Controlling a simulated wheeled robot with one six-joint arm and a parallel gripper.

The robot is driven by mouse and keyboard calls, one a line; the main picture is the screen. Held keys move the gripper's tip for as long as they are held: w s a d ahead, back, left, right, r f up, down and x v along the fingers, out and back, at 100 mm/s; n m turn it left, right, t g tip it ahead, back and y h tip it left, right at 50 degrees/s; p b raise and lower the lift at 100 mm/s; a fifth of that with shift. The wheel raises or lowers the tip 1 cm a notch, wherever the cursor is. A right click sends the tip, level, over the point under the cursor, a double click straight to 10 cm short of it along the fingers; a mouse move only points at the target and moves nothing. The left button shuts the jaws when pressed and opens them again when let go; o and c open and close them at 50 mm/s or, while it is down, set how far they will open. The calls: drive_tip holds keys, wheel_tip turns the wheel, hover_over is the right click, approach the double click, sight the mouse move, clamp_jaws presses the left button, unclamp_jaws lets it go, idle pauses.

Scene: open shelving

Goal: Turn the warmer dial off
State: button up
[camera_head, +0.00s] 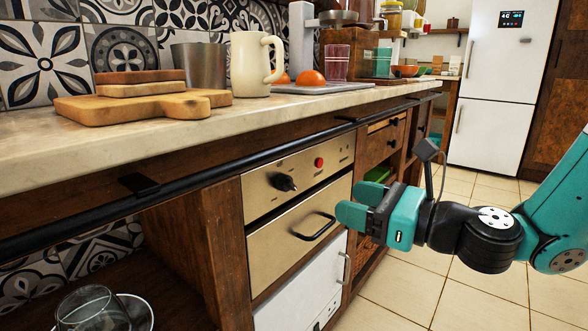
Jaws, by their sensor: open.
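The warmer is a metal-fronted unit (262,201) built in under the counter. Its black dial (285,182) sits on the upper panel, with a red round button or light (319,163) to its right. A warming drawer with a black handle (316,229) is below the panel. My gripper (352,203) is in front of the unit's right side, to the right of and a little lower than the dial. It points left and is apart from the dial. It is open and empty. The dial's exact pointer direction is too small to tell.
A black rail (230,157) runs along the counter edge just above the panel. The counter (30,160) holds a cutting board (140,105), a cream pitcher (250,65) and tomatoes. A glass (92,308) stands on a low shelf at left. The tiled floor at right is clear.

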sight(293, 185)
drive_tip(key=p+x, duration=0.2)
drive_tip(key=x, duration=1)
drive_tip(key=shift+a+f, duration=0.1)
drive_tip(key=shift+a, duration=0.05)
drive_tip(key=c, duration=0.9)
